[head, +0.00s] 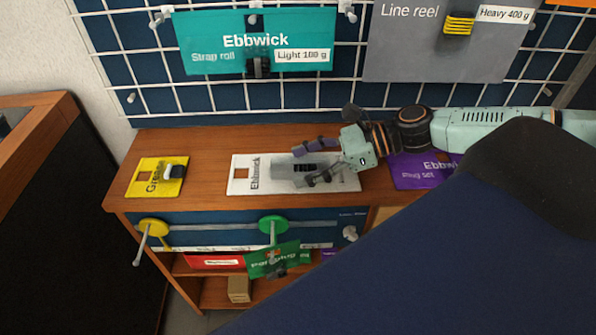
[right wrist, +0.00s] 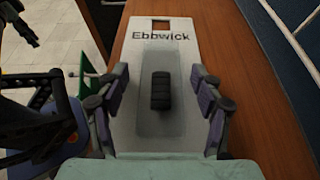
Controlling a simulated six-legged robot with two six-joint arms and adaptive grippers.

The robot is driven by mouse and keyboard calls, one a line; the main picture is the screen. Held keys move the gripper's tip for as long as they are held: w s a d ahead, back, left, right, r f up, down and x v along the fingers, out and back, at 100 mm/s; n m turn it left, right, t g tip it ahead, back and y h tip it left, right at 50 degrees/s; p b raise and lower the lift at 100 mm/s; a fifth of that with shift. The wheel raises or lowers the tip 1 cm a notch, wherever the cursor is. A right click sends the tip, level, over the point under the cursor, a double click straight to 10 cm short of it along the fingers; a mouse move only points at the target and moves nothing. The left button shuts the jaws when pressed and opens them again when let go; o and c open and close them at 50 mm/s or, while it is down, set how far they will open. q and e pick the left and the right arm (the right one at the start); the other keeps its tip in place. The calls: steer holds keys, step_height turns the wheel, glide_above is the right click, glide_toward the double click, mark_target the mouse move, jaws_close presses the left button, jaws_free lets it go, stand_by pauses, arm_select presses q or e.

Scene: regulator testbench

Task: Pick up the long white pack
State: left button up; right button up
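The long white pack (head: 240,187) lies flat on the wooden bench top. It is marked "Ebbwick", has a square hole at one end and a clear blister holding a black ribbed item. In the right wrist view the white pack (right wrist: 185,60) runs away from me, its near end hidden by my gripper. My right gripper (head: 304,165) is open over the pack. In the right wrist view its fingers (right wrist: 164,95) stand on either side of the blister, with a gap to the black item. I cannot tell if they touch the pack.
A yellow pack (head: 145,188) lies left on the bench top (head: 208,160), a purple pack (head: 405,178) right. A grid panel with a teal pack (head: 215,30) and a grey pack (head: 400,65) rises behind. A green pack (head: 262,262) hangs on the front rail.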

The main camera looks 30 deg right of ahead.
steer(key=shift+w, duration=0.1)
steer(key=c, duration=1.2)
steer(key=shift+o, duration=0.2)
steer(key=shift+r, duration=0.1)
